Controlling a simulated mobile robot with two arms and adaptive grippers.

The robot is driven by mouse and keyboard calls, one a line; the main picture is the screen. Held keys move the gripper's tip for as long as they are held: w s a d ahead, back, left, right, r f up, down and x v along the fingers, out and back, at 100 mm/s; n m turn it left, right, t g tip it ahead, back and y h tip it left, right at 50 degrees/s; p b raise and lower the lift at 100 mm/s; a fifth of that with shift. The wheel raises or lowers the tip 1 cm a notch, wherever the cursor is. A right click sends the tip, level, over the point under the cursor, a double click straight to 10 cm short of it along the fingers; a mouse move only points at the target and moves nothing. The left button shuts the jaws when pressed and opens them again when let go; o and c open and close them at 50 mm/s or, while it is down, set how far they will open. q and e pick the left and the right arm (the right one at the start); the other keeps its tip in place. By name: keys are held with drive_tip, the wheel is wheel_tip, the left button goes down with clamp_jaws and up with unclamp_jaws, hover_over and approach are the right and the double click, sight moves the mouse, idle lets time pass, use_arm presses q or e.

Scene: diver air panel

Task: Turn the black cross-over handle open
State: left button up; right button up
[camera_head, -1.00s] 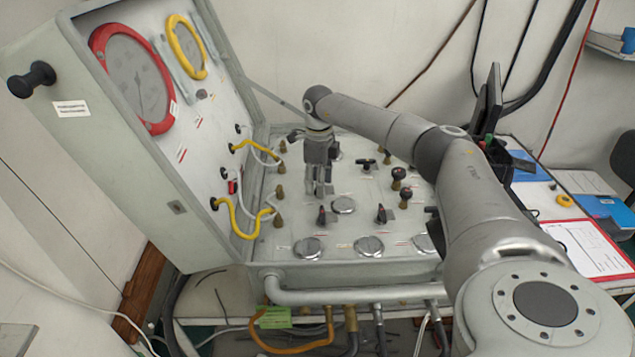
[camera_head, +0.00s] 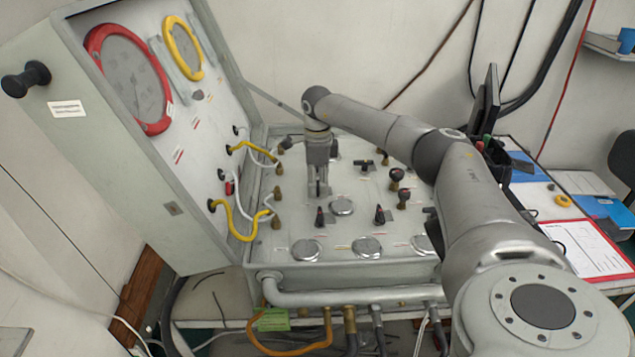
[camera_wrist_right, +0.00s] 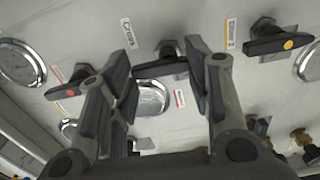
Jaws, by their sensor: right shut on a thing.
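The black cross-over handle (camera_wrist_right: 160,67) shows in the right wrist view, next to a label that reads "Cross". It lies between the two fingers of my right gripper (camera_wrist_right: 156,60), which is shut on it. In the head view my right gripper (camera_head: 318,190) points down at the panel top (camera_head: 357,212), left of its middle. There the fingers mostly hide the handle. My left gripper is in neither view.
Round gauges (camera_head: 367,246) line the panel front. The raised lid (camera_head: 187,155) with yellow hoses (camera_head: 232,212) stands at left.

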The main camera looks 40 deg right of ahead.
sight(318, 186)
drive_tip(key=shift+w+d+r, duration=0.15)
drive_tip(key=shift+d+r, duration=0.1)
drive_tip(key=shift+r, duration=0.05)
drive_tip(key=o, duration=1)
drive_tip(key=shift+o, duration=1.1)
drive_tip(key=shift+f, duration=0.1)
drive_tip(key=shift+d+f, duration=0.1)
drive_tip(key=shift+f, duration=0.1)
drive_tip(key=shift+a+r, duration=0.2)
drive_tip(key=shift+r, duration=0.2)
wheel_tip(318, 186, up, 11)
drive_tip(key=shift+d, duration=0.2)
drive_tip(key=shift+a, duration=0.1)
